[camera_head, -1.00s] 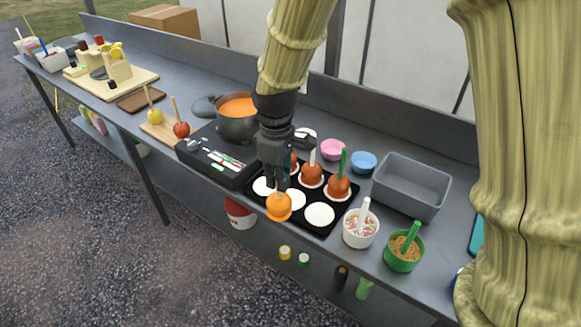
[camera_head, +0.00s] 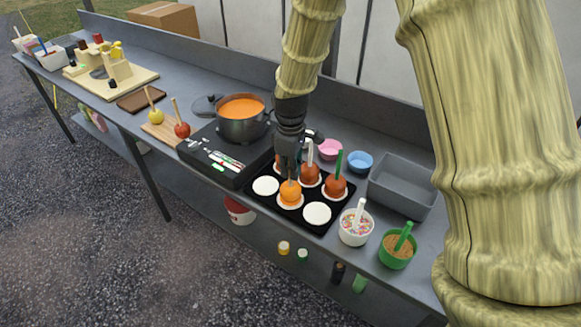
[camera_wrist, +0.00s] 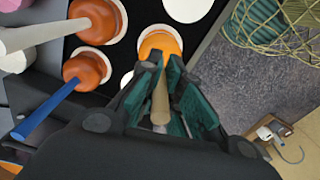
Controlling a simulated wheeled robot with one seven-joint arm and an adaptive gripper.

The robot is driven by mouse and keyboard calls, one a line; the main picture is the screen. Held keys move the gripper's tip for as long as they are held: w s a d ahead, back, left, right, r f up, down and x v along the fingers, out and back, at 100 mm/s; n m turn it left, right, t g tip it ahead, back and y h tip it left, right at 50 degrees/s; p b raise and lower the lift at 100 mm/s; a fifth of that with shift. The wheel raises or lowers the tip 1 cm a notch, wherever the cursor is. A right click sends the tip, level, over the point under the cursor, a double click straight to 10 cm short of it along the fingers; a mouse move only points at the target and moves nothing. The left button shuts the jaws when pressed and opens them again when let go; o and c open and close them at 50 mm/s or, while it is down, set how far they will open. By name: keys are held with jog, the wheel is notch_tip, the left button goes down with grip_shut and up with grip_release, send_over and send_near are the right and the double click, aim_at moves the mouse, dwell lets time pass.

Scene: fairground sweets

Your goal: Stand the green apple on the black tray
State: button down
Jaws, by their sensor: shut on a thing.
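My gripper (camera_head: 290,179) is shut on the wooden stick (camera_wrist: 160,100) of an orange-coated apple (camera_head: 290,194). The coating hides the apple's own colour. The apple is upright at the front middle white disc of the black tray (camera_head: 272,207), with the disc's rim showing around it. The wrist view shows the coated apple (camera_wrist: 158,43) beyond the fingers, over a white disc; I cannot tell whether it bears fully on it. Brown-coated apples (camera_head: 336,187) stand along the tray's back row, one partly hidden by my gripper. The front left and front right discs are empty.
A black cooker with an orange-filled pot (camera_head: 241,118) stands left of the tray. A sprinkles cup (camera_head: 356,228), a green cup (camera_head: 397,249) and a grey bin (camera_head: 402,188) are to the right. A yellow-green apple (camera_head: 156,116) and a red apple (camera_head: 182,130) are on a board.

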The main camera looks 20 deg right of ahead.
jog(key=shift+f, duration=0.3)
jog(key=c, duration=1.6)
grip_release()
notch_tip(320, 180, up, 12)
jog(key=b, duration=0.3)
jog(key=shift+a, duration=0.1)
